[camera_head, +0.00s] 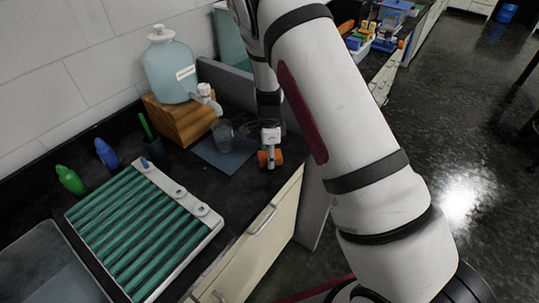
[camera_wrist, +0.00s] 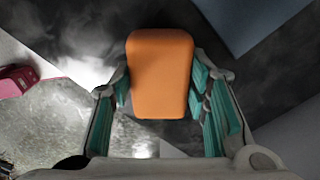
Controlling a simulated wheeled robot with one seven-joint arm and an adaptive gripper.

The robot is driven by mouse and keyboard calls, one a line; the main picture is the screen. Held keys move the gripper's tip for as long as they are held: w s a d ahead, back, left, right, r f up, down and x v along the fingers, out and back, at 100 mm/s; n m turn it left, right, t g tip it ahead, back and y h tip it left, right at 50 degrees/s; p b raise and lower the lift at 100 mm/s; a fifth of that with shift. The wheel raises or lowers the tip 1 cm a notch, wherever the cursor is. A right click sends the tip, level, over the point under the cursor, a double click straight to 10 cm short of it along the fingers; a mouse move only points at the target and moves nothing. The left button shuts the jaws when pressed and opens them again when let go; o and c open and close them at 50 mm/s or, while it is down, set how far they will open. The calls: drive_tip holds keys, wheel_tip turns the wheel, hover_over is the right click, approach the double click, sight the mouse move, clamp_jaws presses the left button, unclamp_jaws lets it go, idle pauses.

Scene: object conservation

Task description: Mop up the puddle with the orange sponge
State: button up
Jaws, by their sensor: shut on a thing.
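The orange sponge (camera_head: 270,158) is at the front edge of the black countertop, right of the blue-grey mat, in the head view. My gripper (camera_head: 270,140) points down and is shut on it. In the wrist view the sponge (camera_wrist: 160,72) sits between the teal finger pads of my gripper (camera_wrist: 163,95). I cannot tell whether the sponge touches the counter. I cannot make out a clear puddle; the dark counter shows only faint shine and mottling near the mat.
A glass jug with a tap (camera_head: 172,68) stands on a wooden stand (camera_head: 186,122). A clear glass (camera_head: 223,135) stands on the blue-grey mat (camera_head: 236,158). A green-ribbed rack (camera_head: 140,225) and small bottles (camera_head: 71,180) are at left. A grey panel (camera_head: 316,205) stands beside the cabinet.

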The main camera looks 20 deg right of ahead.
drive_tip(key=shift+r+p, duration=0.75)
drive_tip(key=shift+r, duration=2.75)
drive_tip(key=shift+s+a+r+p, duration=0.1)
drive_tip(key=shift+s+a+p, duration=0.4)
drive_tip(key=shift+s+a, duration=0.35)
drive_tip(key=shift+a, duration=0.15)
drive_tip(key=shift+w+f+b, duration=0.15)
drive_tip(key=shift+f+b, duration=0.45)
drive_tip(key=shift+f, duration=2.5)
drive_tip(key=shift+f, duration=0.55)
drive_tip(key=shift+r, duration=0.1)
drive_tip(key=shift+r+p, duration=0.55)
drive_tip(key=shift+r, duration=2.9)
